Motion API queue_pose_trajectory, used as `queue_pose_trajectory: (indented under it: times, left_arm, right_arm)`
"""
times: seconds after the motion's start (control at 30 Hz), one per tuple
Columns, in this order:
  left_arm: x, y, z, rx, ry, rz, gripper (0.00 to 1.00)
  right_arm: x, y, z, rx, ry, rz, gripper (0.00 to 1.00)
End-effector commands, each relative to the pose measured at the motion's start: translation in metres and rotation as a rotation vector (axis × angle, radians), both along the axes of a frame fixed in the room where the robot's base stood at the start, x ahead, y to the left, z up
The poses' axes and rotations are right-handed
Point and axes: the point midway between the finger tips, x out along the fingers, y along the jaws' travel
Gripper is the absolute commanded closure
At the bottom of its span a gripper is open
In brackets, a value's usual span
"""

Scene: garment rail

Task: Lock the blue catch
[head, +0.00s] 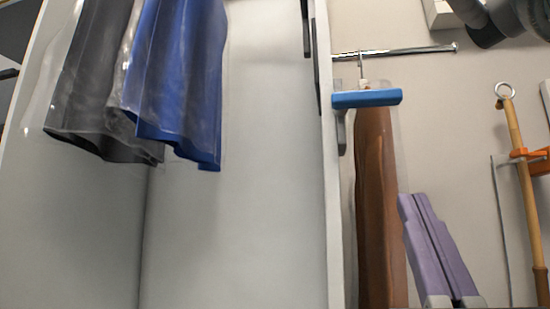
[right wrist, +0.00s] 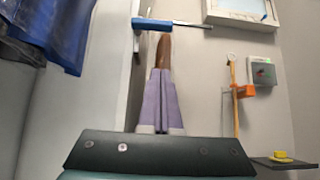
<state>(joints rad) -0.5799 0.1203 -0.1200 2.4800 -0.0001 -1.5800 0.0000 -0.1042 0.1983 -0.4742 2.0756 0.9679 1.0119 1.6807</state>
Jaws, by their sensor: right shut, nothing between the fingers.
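The blue catch (head: 367,98) is a flat bar on the edge of the pale panel. It lies about level and sticks out to the right, across the top of a brown garment. In the right wrist view the blue catch (right wrist: 155,25) is above the fingertips. My right gripper (head: 412,198) has two purple fingers shut together, with nothing between them. It is below and a little right of the catch, apart from it in the picture. The fingers also show in the right wrist view (right wrist: 160,75), pointing up toward the catch. My left gripper is not in view.
The brown garment (head: 375,200) hangs in a clear cover from a metal rail (head: 395,53), beside the pale panel (head: 240,220). Blue (head: 182,75) and grey (head: 85,80) covered garments hang at upper left. A wooden pole (head: 527,200) with an orange holder stands at right.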

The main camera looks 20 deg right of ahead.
Motion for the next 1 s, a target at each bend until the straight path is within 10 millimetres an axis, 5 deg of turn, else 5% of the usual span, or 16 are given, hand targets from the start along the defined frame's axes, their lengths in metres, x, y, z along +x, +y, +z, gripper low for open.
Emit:
queue_pose_trajectory:
  times: [0.27, 0.67, 1.0]
  left_arm:
    - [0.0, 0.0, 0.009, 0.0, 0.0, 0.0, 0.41]
    - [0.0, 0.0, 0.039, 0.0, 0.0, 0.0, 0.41]
    - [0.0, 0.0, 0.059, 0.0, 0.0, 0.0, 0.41]
  right_arm:
    - [0.01, -0.006, 0.016, -0.002, -0.003, -0.001, 1.0]
    - [0.06, -0.037, 0.076, -0.004, -0.002, -0.002, 1.0]
    - [0.06, -0.037, 0.111, -0.002, 0.0, 0.0, 1.0]
